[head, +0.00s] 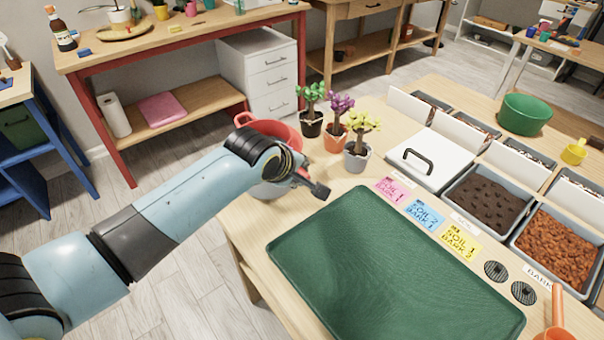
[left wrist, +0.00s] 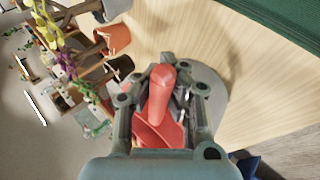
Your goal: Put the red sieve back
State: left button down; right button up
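The red sieve (head: 283,130) shows in the head view as a round red bowl with a small loop at its left rim, partly hidden behind my left wrist. My left gripper (head: 316,188) is beside it, near the left corner of the table. In the left wrist view a red handle (left wrist: 160,88) runs between the fingers of my left gripper (left wrist: 163,80), which look closed on it. The sieve's bowl is mostly out of that view. A grey round thing (head: 270,189) is below my wrist; it also shows under the gripper in the left wrist view (left wrist: 213,88). My right gripper is not in view.
Several small potted plants (head: 357,147) stand close behind my left gripper. A green mat (head: 390,265) covers the front of the table (head: 250,240). Soil bins (head: 487,200), a white lid (head: 430,157) and a green bowl (head: 525,114) are to the right. An orange handle (head: 557,310) shows at lower right.

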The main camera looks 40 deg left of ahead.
pick_arm(q)
jog(key=shift+d+f, duration=0.15)
jog(key=shift+f, duration=0.25)
jog(key=c, duration=1.5)
grip_release()
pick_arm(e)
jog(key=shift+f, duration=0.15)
pick_arm(q)
jog(key=shift+r, duration=0.1)
jog(key=v, duration=1.3)
jog(key=shift+w+r, duration=0.15)
jog(key=shift+w, duration=0.1)
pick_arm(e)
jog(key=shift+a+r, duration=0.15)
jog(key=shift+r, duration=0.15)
